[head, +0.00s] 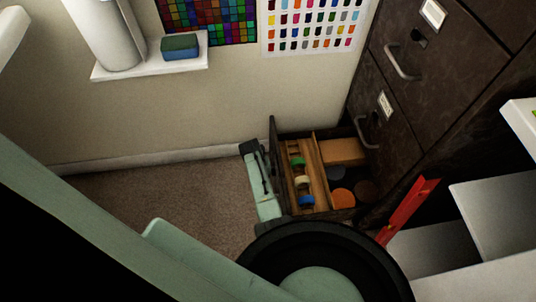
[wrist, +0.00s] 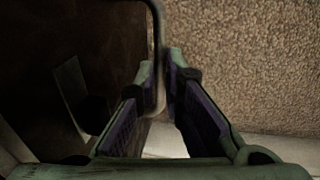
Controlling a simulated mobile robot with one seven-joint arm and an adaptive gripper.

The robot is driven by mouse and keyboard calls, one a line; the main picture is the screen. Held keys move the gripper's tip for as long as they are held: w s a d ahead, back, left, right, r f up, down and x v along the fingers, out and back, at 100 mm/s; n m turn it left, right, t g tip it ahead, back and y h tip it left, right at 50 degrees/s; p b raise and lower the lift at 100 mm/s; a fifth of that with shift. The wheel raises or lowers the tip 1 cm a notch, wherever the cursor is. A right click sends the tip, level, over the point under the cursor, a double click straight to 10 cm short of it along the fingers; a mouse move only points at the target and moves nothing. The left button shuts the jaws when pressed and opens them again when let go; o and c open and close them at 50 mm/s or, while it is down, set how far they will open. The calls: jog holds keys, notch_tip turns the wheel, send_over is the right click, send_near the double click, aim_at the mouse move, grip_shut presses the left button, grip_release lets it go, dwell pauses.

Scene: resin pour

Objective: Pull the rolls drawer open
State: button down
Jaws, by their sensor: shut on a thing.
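The rolls drawer (head: 273,140) is the low drawer of the dark cabinet and stands pulled out, its inside in view from above. Green, white and blue rolls (head: 303,181) lie in its front part, behind the drawer front. My gripper (wrist: 163,85) is shut on the drawer's metal handle (wrist: 158,25), which runs between the two fingers in the wrist view. In the head view, my pale green wrist (head: 262,185) is right against the outside of the drawer front, and the fingertips are hard to make out.
The drawer also holds a wooden divider (head: 322,170), a tan box (head: 342,151) and an orange disc (head: 342,198). Other closed drawers with handles (head: 402,63) rise above. Carpet (head: 160,200) lies free at left. A red object (head: 408,208) and white shelves (head: 495,215) stand at right.

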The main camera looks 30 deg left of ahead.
jog(key=c, duration=2)
grip_release()
jog(key=shift+o, duration=0.2)
notch_tip(320, 180, up, 12)
jog(key=s+a, duration=0.1)
jog(key=a, duration=0.1)
jog(key=shift+s, duration=0.15)
jog(key=shift+f, duration=0.1)
